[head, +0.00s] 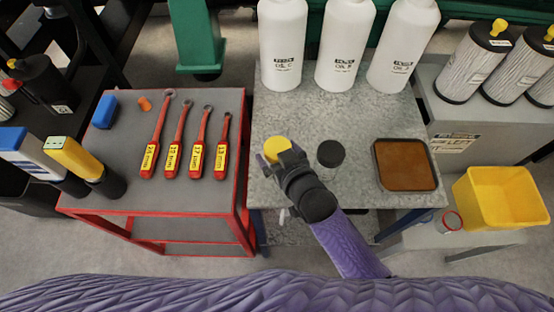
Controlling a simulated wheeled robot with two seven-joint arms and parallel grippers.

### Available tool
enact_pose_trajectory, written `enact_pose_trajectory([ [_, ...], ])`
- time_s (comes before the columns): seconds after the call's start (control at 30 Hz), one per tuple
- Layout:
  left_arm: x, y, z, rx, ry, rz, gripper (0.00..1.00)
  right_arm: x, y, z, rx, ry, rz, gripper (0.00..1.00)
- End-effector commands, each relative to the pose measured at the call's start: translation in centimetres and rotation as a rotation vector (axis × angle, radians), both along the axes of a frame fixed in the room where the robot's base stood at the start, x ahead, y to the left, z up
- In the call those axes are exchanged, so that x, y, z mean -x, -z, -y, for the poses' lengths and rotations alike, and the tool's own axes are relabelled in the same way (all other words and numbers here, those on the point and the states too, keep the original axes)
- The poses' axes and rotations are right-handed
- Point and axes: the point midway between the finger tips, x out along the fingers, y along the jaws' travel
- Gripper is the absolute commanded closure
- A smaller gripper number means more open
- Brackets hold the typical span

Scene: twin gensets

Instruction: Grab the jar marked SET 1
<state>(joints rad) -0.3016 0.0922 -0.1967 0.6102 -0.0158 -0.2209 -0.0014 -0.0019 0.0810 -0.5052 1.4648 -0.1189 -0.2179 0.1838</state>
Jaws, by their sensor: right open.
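Two small lidded jars stand on the speckled grey table. One has a yellow lid (277,147), the other a black lid (330,153). No SET 1 marking can be read on either from above. My right gripper (277,158) is open at the near side of the yellow-lidded jar and covers part of it. I cannot tell whether the fingers touch it or are around it. The black-lidded jar stands a little to the right of the gripper. My left gripper is not in view.
Three white bottles (340,45) stand at the table's back. A brown-filled tray (405,164) lies to the right. A red-framed cart (225,100) with several wrenches stands at left. A yellow bin (500,197) and a red-rimmed can (449,221) are at far right.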

Motion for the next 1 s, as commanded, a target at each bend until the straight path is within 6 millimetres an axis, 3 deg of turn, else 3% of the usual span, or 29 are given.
enact_pose_trajectory([
  [0.1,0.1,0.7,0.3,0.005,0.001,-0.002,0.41,-0.9,0.6,-0.5,0.000,0.000,-0.001,0.00],
  [0.3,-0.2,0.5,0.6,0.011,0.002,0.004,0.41,-0.9,0.4,-0.5,0.000,0.000,-0.001,0.02],
  [0.6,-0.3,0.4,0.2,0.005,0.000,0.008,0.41,-0.9,0.4,-0.5,0.000,0.000,-0.001,0.66],
  [0.67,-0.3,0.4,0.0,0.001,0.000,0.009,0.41,-0.9,0.4,-0.5,0.000,0.000,-0.001,0.75],
  [0.9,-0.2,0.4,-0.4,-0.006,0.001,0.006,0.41,-0.9,0.4,-0.5,0.000,0.000,-0.001,0.75],
  [1.0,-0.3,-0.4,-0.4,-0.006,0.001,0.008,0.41,-0.9,-1.0,-0.5,-0.001,0.000,0.002,0.75],
])
